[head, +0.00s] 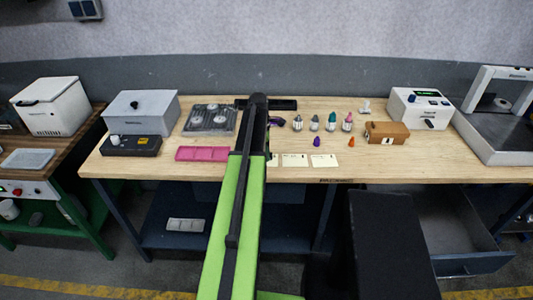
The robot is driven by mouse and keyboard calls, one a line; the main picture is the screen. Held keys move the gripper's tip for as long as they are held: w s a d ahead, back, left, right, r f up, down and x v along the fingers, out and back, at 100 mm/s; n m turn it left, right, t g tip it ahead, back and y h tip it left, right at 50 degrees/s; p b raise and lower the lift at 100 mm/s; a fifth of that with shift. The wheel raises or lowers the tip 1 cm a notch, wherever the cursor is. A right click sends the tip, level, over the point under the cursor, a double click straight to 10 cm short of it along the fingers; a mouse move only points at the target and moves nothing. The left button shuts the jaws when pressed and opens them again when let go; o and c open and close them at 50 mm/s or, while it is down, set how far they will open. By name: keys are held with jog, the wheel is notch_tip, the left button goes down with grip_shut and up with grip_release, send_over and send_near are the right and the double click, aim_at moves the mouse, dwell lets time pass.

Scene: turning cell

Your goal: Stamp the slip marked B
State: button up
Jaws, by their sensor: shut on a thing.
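Pale paper slips lie in a row at the table's front edge. One is the middle slip (295,160), one is the right slip (323,161), and a left slip (273,160) is partly hidden by my arm. Their marks are too small to read, so I cannot tell which is B. My gripper (270,122) is at the far end of my green and black arm, above the table behind the slips. The arm largely hides its jaws. It is shut on a small dark purple thing (278,121), whose shape is unclear.
Several small capped bottles (331,122) stand right of my gripper. A purple cone (317,141) and an orange cone (352,142) stand before them. A brown box (387,132) is further right. A pink tray (203,154) lies left of my arm.

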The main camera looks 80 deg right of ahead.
jog(key=shift+f+b, duration=0.55)
dwell(1.4)
notch_tip(320, 180, up, 7)
jog(key=p, duration=0.7)
